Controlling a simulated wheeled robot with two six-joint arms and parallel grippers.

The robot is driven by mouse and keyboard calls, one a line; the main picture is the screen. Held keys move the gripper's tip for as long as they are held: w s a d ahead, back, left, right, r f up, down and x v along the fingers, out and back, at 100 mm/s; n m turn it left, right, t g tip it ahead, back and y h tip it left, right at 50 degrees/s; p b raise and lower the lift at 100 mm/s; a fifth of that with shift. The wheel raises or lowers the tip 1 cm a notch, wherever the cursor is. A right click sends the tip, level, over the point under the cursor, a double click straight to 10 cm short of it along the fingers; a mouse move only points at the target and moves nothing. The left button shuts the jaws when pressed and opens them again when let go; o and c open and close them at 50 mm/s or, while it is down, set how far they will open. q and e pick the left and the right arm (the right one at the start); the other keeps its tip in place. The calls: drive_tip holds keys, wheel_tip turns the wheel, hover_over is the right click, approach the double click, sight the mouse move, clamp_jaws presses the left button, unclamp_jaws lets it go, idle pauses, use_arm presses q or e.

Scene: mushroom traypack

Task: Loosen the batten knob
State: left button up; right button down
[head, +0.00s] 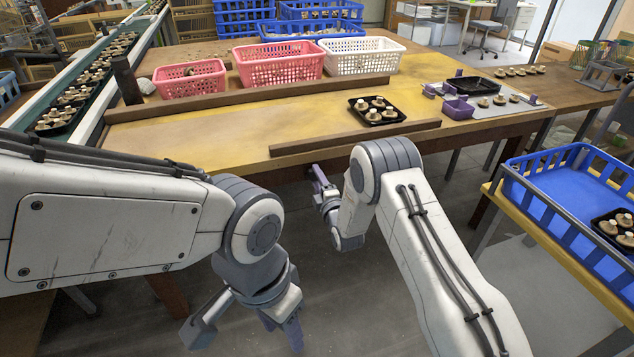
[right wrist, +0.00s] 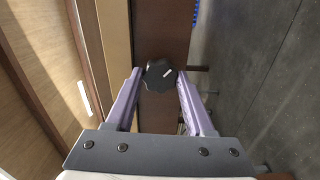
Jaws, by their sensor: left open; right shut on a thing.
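The black faceted batten knob (right wrist: 161,75), with a white mark on it, is on the brown front side of the table in the right wrist view. The purple fingers of my right gripper (right wrist: 160,82) are shut on it, one on each side. In the head view my right gripper (head: 319,178) is at the table's front edge, below the front wooden batten (head: 355,138), and the knob is hidden there. My left gripper (head: 248,328) is open and empty, low over the floor in front of the table.
A black tray of mushrooms (head: 377,112) sits behind the front batten. A long rear batten (head: 250,98) runs before the pink baskets (head: 278,64) and a white basket (head: 362,57). A blue crate (head: 545,205) stands at the right. The table's left front (head: 190,140) is clear.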

drive_tip(key=n+b, duration=0.2)
drive_tip(key=n, duration=0.4)
drive_tip(key=shift+f, duration=0.1)
drive_tip(key=n+b, duration=0.2)
drive_tip(key=n, duration=0.4)
drive_tip(key=shift+s+a+n, duration=0.1)
drive_tip(key=shift+n, duration=0.3)
drive_tip(key=shift+c, duration=1.3)
unclamp_jaws()
drive_tip(key=p+v, duration=0.1)
drive_tip(key=v, duration=0.9)
drive_tip(key=shift+s, duration=0.2)
drive_tip(key=shift+r, duration=0.25)
